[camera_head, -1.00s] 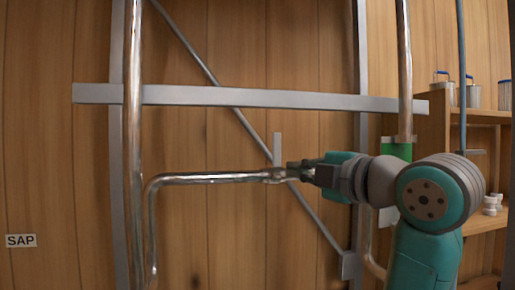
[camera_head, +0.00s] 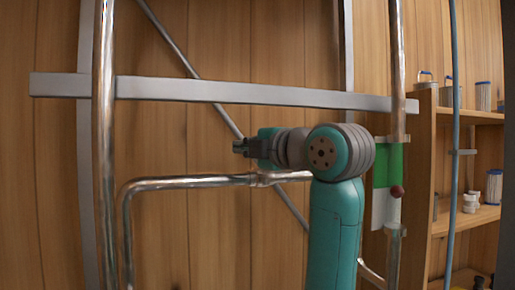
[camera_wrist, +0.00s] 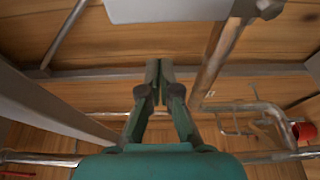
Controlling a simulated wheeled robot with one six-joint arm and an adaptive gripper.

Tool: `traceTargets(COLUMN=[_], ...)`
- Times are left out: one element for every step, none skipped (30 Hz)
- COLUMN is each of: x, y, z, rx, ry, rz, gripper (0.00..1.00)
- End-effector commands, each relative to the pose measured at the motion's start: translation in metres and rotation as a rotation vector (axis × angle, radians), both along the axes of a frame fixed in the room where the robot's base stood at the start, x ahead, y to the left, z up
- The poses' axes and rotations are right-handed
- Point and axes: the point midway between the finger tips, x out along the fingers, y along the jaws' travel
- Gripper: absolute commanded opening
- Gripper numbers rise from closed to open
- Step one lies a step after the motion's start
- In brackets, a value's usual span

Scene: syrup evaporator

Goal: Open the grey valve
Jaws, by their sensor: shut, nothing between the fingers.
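The grey valve's metal body (camera_head: 262,179) sits on the horizontal steel pipe in the head view. Its handle does not show apart from my arm there; my wrist covers the space just above the body, so I cannot tell how the handle stands. My gripper (camera_head: 240,147) is above the pipe, a little left of the valve body, and points left. In the wrist view my gripper (camera_wrist: 158,82) has its fingers together with nothing between them. A pale grey flat piece (camera_wrist: 175,10) crosses the top of that view; I cannot tell whether it is the handle.
A grey crossbar (camera_head: 220,91) runs above my gripper, with a diagonal brace behind. A vertical pipe (camera_head: 102,150) stands left. At right are a pipe with a green-and-white panel (camera_head: 386,165), a dark red knob (camera_head: 397,191) and wooden shelves (camera_head: 468,215) holding canisters.

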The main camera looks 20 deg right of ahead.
Motion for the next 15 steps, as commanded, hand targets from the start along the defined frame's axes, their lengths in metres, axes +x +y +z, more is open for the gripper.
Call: traceTargets(x=[0.004, 0.003, 0.003, 0.003, 0.002, 0.002, 0.002, 0.002, 0.002, 0.002, 0.002, 0.002, 0.002, 0.002, 0.002], y=[-0.004, -0.010, -0.016, -0.019, -0.022, -0.027, -0.029, -0.031, -0.034, -0.036, -0.037, -0.039, -0.039, -0.039, -0.040], z=[0.000, 0.000, 0.000, 0.000, 0.000, 0.000, 0.000, 0.000, 0.000, 0.000, 0.000, 0.000, 0.000, 0.000, 0.000], rx=[0.000, -0.001, -0.001, -0.001, -0.001, 0.000, 0.000, -0.001, -0.001, -0.001, 0.000, 0.000, 0.000, 0.000, 0.000], ry=[0.000, -0.001, -0.001, -0.001, -0.001, -0.001, -0.001, -0.001, -0.001, -0.001, -0.001, -0.001, -0.001, -0.001, -0.001], rz=[-0.003, -0.005, -0.006, -0.004, -0.004, -0.004, -0.003, -0.002, -0.002, -0.002, -0.003, -0.002, -0.002, -0.001, -0.001], gripper=[0.00, 0.00, 0.00, 0.00, 0.00, 0.00, 0.00, 0.00, 0.00, 0.00, 0.00, 0.00, 0.00, 0.00, 0.00])
